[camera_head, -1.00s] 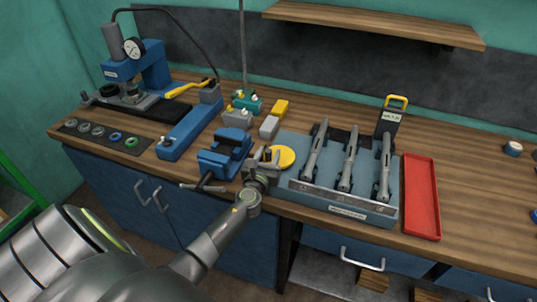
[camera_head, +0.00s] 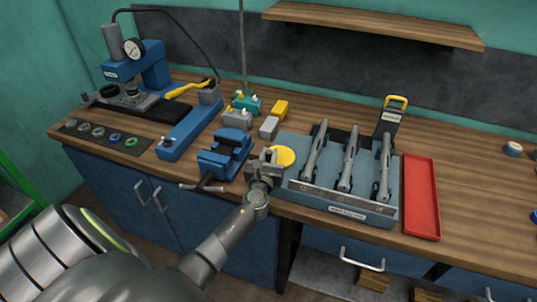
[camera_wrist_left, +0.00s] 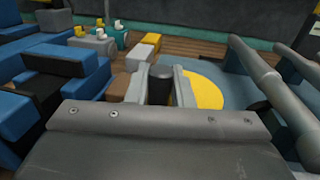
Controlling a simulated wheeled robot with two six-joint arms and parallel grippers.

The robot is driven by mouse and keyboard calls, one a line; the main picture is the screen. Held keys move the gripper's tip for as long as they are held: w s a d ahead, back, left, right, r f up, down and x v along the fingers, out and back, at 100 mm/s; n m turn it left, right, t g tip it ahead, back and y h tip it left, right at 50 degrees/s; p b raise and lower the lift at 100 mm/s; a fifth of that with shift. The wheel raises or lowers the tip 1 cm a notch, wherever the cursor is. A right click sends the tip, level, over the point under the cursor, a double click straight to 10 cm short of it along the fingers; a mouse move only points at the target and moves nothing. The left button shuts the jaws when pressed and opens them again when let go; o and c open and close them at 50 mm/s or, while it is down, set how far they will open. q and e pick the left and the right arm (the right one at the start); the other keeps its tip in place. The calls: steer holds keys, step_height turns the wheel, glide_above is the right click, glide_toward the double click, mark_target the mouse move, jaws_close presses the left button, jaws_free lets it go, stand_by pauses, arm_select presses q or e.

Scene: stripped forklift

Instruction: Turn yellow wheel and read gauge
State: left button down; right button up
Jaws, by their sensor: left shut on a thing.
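The yellow wheel (camera_head: 284,154) is a flat yellow disc at the front of the bench, between the blue vise and the grey-blue tool holder. It also shows in the left wrist view (camera_wrist_left: 207,91), partly hidden by my fingers. My left gripper (camera_head: 266,157) is at the wheel's left side. In the left wrist view its fingers (camera_wrist_left: 160,84) are shut on a dark upright knob (camera_wrist_left: 160,88) beside the yellow disc. The round white gauge (camera_head: 133,49) is on the blue press at the back left; its reading is too small to tell. My right gripper is out of view.
The blue vise (camera_head: 224,153) stands close left of my left gripper. Small grey, teal and yellow blocks sit behind. The bench's right side is mostly clear.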

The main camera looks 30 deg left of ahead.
arm_select(q)
steer(key=shift+y, duration=0.3)
steer(key=c, duration=1.3)
jaws_free()
steer(key=shift+d, duration=0.1)
steer(key=b+v, duration=0.2)
steer(key=v, duration=1.5)
steer(key=shift+s+d+r, duration=0.15)
steer(key=shift+d+r, duration=0.05)
steer(key=shift+n, duration=0.3)
